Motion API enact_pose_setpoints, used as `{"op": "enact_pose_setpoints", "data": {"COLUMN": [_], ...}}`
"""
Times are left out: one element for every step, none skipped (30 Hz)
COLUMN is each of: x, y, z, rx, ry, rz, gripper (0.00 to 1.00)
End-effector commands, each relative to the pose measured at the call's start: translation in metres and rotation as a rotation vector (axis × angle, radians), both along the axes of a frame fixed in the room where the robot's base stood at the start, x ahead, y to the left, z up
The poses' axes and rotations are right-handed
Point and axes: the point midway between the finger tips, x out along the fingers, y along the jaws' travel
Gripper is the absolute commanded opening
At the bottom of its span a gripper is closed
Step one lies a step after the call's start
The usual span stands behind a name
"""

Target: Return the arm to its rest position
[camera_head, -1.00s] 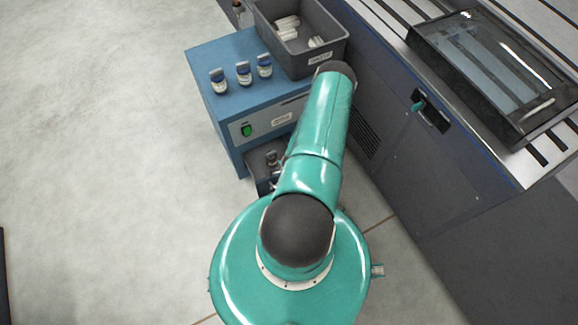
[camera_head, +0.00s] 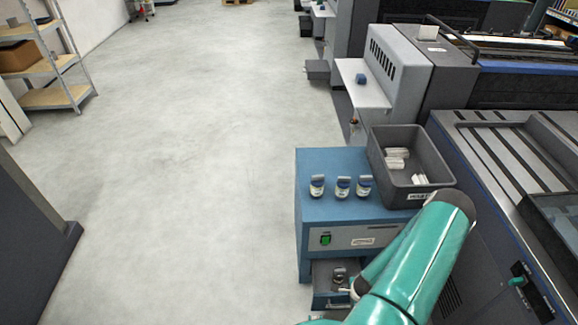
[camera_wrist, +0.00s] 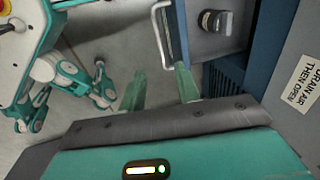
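My teal arm (camera_head: 425,262) reaches across the lower right of the head view, with a dark rounded elbow near the grey bin. My gripper (camera_wrist: 160,82) shows in the wrist view with two green fingers apart and nothing visible between them. The pale drawer handle (camera_wrist: 158,36) lies just beyond the fingertips; I cannot tell whether they touch. The blue cabinet (camera_head: 312,240) has its lower drawer (camera_head: 322,300) pulled out. A dark-capped jar (camera_head: 339,277) stands in that drawer and also shows in the wrist view (camera_wrist: 214,20).
Press machinery (camera_head: 490,150) lines the right side. Open floor (camera_head: 190,170) lies left; a dark panel (camera_head: 30,230) stands at the far left.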

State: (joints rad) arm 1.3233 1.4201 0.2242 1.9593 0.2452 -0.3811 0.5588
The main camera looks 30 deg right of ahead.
Motion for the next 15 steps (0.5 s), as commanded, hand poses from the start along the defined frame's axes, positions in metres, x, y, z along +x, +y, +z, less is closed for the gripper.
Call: {"op": "enact_pose_setpoints", "data": {"x": [0.0,0.0,0.0,0.0,0.001,0.003,0.005,0.008,0.012,0.017,0.022,0.03,0.037,0.043,0.052], "y": [0.0,0.0,0.0,0.0,-0.001,-0.002,-0.004,-0.006,-0.009,-0.013,-0.016,-0.02,-0.023,-0.026,-0.029], "z": [0.0,0.0,0.0,0.0,0.001,0.003,0.006,0.01,0.017,0.024,0.031,0.042,0.052,0.062,0.075], "rx": [0.0,0.0,0.0,0.0,-0.001,-0.003,-0.005,-0.009,-0.014,-0.02,-0.026,-0.035,-0.041,-0.049,-0.056], "ry": [0.0,0.0,0.0,0.0,0.0,-0.001,-0.002,-0.003,-0.004,-0.006,-0.007,-0.009,-0.009,-0.011,-0.011], "rz": [0.0,0.0,0.0,0.001,0.004,0.011,0.02,0.031,0.053,0.072,0.094,0.129,0.158,0.187,0.227], "gripper": [0.33,0.33,0.33,0.33,0.33,0.33,0.33,0.33,0.33,0.33,0.33,0.33,0.33,0.33,0.33]}}
